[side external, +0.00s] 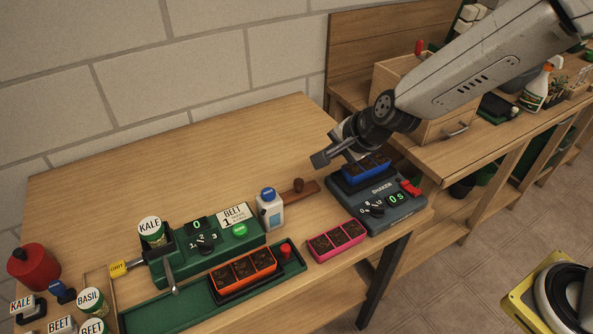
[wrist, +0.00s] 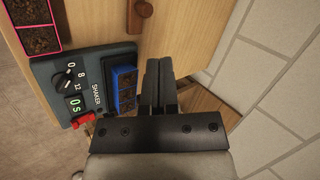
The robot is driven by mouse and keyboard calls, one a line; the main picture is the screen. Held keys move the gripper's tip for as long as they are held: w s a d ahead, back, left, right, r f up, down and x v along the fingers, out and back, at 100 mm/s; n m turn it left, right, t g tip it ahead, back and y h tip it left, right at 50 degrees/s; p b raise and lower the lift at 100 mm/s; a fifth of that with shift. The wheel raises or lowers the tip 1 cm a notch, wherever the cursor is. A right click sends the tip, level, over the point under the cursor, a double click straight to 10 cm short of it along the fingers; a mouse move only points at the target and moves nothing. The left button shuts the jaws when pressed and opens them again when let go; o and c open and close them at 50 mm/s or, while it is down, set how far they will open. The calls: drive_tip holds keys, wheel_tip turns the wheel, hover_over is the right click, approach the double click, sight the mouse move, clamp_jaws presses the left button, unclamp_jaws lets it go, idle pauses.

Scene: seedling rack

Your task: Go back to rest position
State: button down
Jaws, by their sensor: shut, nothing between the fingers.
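My gripper (side external: 322,158) is shut and empty, above the table just left of the shaker's back end. In the wrist view its two fingers (wrist: 159,72) are together and cover part of the scene beside the shaker. The grey shaker (side external: 378,211) stands at the table's right end, with a display reading 0 s, a dial and a red switch. A blue tray with dark soil (side external: 367,168) sits on the shaker; it also shows in the wrist view (wrist: 124,68), beside the fingers and apart from them.
A pink soil tray (side external: 336,240) lies left of the shaker. The green seeder (side external: 208,252), an orange tray (side external: 243,269) and several seed cans are farther left. The table's back is clear.

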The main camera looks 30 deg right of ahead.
drive_tip(key=s+d+f+n+g+h, duration=0.2)
drive_tip(key=s+d+n+g, duration=0.2)
drive_tip(key=s+d+n, duration=0.9)
drive_tip(key=s+d, duration=0.2)
drive_tip(key=s, duration=0.1)
drive_tip(key=shift+d+f+n+g, duration=0.25)
drive_tip(key=shift+d+n+g, duration=0.05)
drive_tip(key=shift+d+n, duration=0.1)
